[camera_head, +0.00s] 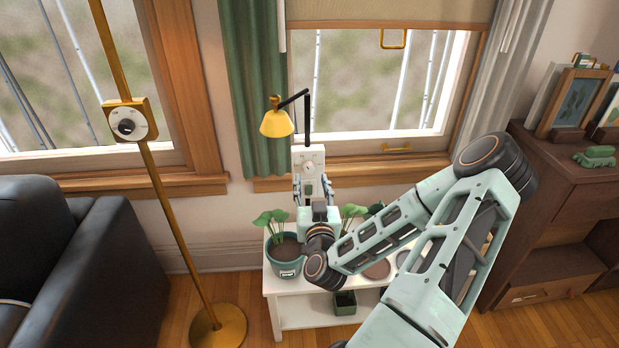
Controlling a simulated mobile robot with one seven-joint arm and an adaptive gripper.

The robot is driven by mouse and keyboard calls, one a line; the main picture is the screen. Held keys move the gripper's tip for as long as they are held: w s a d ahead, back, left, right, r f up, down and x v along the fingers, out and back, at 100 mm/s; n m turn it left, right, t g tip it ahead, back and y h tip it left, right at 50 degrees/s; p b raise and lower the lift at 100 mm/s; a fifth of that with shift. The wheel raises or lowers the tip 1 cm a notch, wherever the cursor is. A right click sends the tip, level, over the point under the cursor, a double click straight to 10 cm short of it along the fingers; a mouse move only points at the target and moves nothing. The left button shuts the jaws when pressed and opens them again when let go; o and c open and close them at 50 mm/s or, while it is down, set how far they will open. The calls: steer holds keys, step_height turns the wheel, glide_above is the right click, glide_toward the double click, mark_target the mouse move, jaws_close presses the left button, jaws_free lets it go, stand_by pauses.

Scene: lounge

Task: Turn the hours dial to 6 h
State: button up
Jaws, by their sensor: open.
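A pale upright panel (309,157) stands behind the white plant table, below the yellow lamp. A small round dial (309,168) shows on its face. Its markings are too small to read, so I cannot tell its setting or whether it counts hours. My gripper (312,184) is open in front of the panel, its fingers left and right of the panel's lower part. I cannot tell whether they touch the dial. My gripper's body hides the panel's lower end. Another dial, a black knob (127,127) on a white face, sits in a brass box on the floor lamp's pole at left.
The yellow lamp (277,123) hangs over the panel's left. A potted plant (287,262) stands on the white table (273,287), left of my gripper; more leaves show at right. A dark armchair (105,250) is at left, a wooden cabinet (545,185) at right.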

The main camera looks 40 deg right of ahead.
mark_target(309, 170)
steer(key=shift+x, duration=2.35)
jaws_close()
steer(key=shift+w+a+m, duration=0.1)
steer(key=shift+m, duration=0.2)
steer(key=m+b, duration=0.1)
steer(key=m, duration=1)
